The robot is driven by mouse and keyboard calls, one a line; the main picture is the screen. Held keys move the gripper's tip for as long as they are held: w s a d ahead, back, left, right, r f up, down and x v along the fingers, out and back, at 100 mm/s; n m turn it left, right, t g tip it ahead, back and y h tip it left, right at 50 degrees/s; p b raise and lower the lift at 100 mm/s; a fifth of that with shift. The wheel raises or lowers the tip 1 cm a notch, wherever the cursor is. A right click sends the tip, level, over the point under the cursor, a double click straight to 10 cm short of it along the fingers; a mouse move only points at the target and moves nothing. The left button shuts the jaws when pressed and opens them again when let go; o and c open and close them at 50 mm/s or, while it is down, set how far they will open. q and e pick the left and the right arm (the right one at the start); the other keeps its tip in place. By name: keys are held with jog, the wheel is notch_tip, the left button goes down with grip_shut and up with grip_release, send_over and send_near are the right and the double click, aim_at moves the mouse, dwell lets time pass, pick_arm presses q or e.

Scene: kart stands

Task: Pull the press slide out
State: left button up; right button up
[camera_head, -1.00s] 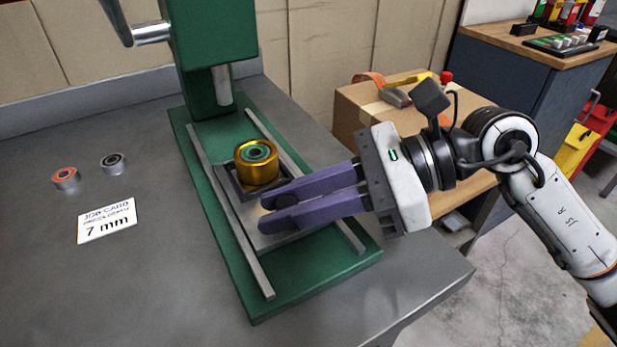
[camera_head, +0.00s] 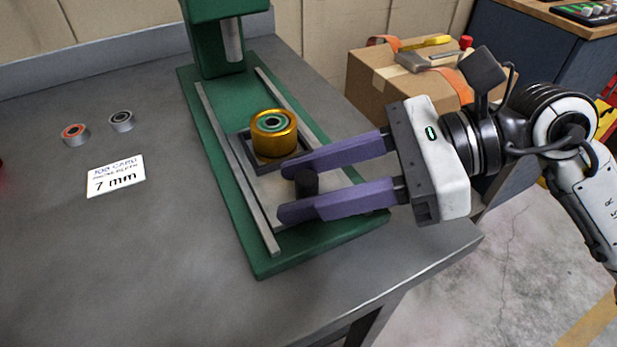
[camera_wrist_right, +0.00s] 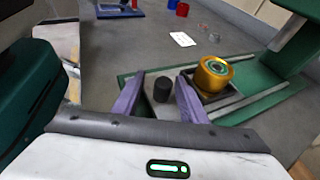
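The green press (camera_head: 222,75) stands on the grey bench, with a base carrying two metal rails. Its grey slide plate (camera_head: 268,202) lies between the rails, towards their front end. On it a dark square holder (camera_head: 246,150) carries a gold ring-shaped part (camera_head: 273,140) with a green-and-black bearing-like centre. The part is in front of the press column. A black knob (camera_head: 306,183) stands on the slide plate, also seen in the wrist view (camera_wrist_right: 162,90). My right gripper (camera_head: 288,190) is open, its purple fingers on either side of the knob, with gaps visible. My left gripper is out of view.
A red-faced bearing (camera_head: 76,135), a dark bearing (camera_head: 122,121) and a "7 mm" job card (camera_head: 116,176) lie left of the press. A cardboard box (camera_head: 375,88) with tools stands beyond the bench at right. The bench front left is clear.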

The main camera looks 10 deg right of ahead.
jog(key=shift+d+r, duration=0.1)
jog(key=shift+d, duration=0.15)
jog(key=b+v, duration=0.1)
jog(key=v, duration=0.7)
jog(key=shift+d, duration=0.3)
jog(key=shift+s+d+r, duration=0.1)
jog(key=shift+d+r, duration=0.2)
jog(key=shift+d, duration=0.2)
jog(key=shift+r, duration=0.1)
notch_tip(320, 180, up, 6)
jog(key=p, duration=0.4)
